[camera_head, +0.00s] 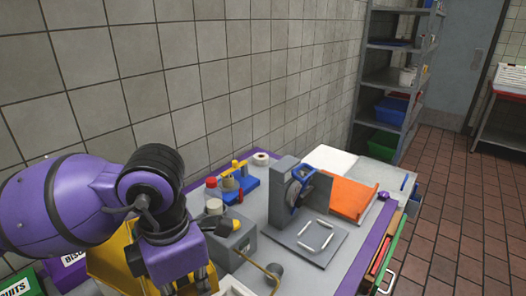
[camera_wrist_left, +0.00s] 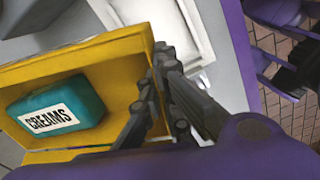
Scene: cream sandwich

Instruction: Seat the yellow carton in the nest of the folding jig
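The yellow carton (camera_head: 112,262) is at the lower left of the head view, partly hidden by my left arm. In the left wrist view the open yellow carton (camera_wrist_left: 125,45) holds a teal pack marked CREAMS (camera_wrist_left: 57,113). My left gripper (camera_wrist_left: 160,85) straddles the carton's side wall, one finger inside and one outside, and looks closed on it. In the head view its fingertips are cut off at the bottom edge. The folding jig (camera_head: 284,170) is a grey upright with a blue ring; the pale-bordered nest (camera_head: 316,237) on its flat plate is empty. My right gripper is out of view.
A grey box with a knob (camera_head: 232,240) and a lever (camera_head: 262,266) stand between my left gripper and the jig. Bottles (camera_head: 212,190) and a tape roll (camera_head: 261,158) are behind. An orange tray (camera_head: 350,198) is right of the jig. A white tray (camera_wrist_left: 165,25) borders the carton.

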